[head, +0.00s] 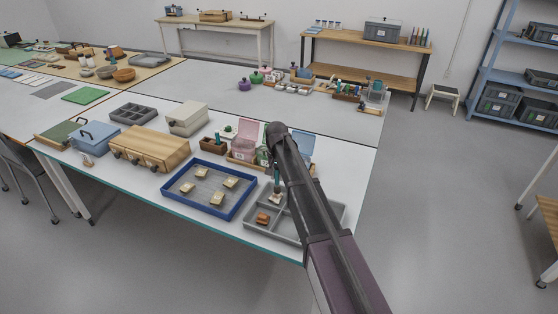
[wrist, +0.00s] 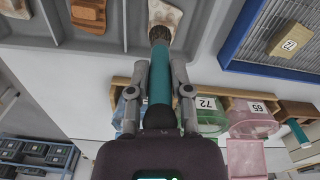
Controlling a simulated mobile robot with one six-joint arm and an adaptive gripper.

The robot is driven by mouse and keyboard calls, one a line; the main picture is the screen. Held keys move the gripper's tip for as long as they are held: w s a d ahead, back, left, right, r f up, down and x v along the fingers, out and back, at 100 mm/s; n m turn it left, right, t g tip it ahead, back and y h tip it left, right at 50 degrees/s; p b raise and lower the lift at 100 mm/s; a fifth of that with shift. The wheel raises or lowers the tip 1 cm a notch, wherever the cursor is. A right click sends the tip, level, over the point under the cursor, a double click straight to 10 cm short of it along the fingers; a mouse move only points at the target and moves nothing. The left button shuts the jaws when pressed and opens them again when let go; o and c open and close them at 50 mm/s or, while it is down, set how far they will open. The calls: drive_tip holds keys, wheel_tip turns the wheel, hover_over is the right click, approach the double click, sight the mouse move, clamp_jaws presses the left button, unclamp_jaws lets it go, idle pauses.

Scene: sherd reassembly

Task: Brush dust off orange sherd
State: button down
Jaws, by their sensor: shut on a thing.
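My gripper (wrist: 159,84) is shut on the teal handle of a brush (wrist: 160,70), which also shows in the head view (head: 277,181). The brush's dark bristle end points at a pale sherd (wrist: 166,14) with a brownish-orange edge in the grey tray (wrist: 127,38). The bristles overlap its near edge in the wrist view; I cannot tell if they touch. An orange-brown sherd (wrist: 88,14) lies in a neighbouring compartment of this tray and also shows in the head view (head: 262,218). My arm hides part of the tray in the head view.
A blue-rimmed tray (head: 208,216) with several tagged pale pieces stands left of the grey tray. A wooden rack with numbered tubs (wrist: 207,117) stands close to my gripper. A wooden case (head: 148,149) and a grey box (head: 187,119) stand farther left.

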drive_tip(key=shift+s+d, duration=0.1)
drive_tip(key=shift+d, duration=0.15)
drive_tip(key=shift+w+a+f, duration=0.15)
drive_tip(key=shift+w+a, duration=0.4)
drive_tip(key=shift+a, duration=0.05)
drive_tip(key=shift+s+d, duration=0.55)
drive_tip(key=shift+d, duration=0.05)
drive_tip(key=shift+w+a+r, duration=0.1)
drive_tip(key=shift+a+r, duration=0.05)
drive_tip(key=shift+r, duration=0.05)
drive_tip(key=shift+w+a+f, duration=0.2)
drive_tip(key=shift+w+a, duration=0.3)
drive_tip(key=shift+a, duration=0.1)
drive_tip(key=shift+s+d, duration=0.15)
drive_tip(key=shift+d, duration=0.1)
drive_tip(key=shift+s+d+r, duration=0.2)
drive_tip(key=shift+s+d, duration=0.3)
drive_tip(key=shift+d, duration=0.15)
drive_tip(key=shift+w+a+r+p, duration=0.1)
drive_tip(key=shift+r+p, duration=0.55)
drive_tip(key=shift+p, duration=0.05)
drive_tip(key=shift+w+r+p, duration=0.15)
drive_tip(key=shift+r+p, duration=0.1)
drive_tip(key=shift+p, duration=0.1)
wheel_tip(320, 180, up, 5)
drive_tip(key=p, duration=0.5)
drive_tip(key=shift+r, duration=0.2)
drive_tip(key=shift+f, duration=0.15)
